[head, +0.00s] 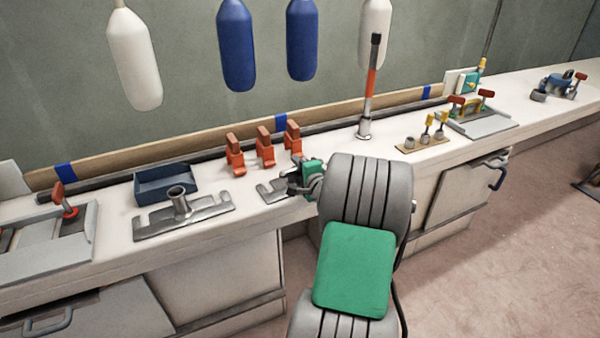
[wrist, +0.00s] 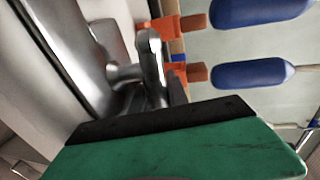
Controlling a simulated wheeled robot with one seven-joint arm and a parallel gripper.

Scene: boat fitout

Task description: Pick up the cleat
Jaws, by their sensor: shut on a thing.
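The cleat (wrist: 151,62) shows in the wrist view as a shiny grey metal horn on a short stem. The dark pad and green body of my gripper (wrist: 165,120) cover the lower part of that view, close against it. My gripper (head: 298,183) is low over the bench in the head view, shut on the cleat. Its dark fingers and green body hide most of the cleat there. I cannot tell whether the cleat is clear of the bench.
A grey metal plate (head: 270,191) lies beside my gripper. Several orange clamps (head: 265,148) stand just behind. A blue tray (head: 165,184) and a plate with a tube (head: 180,205) are left. An upright orange-and-grey handle (head: 371,82) stands right. Fenders (head: 237,45) hang above the bench.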

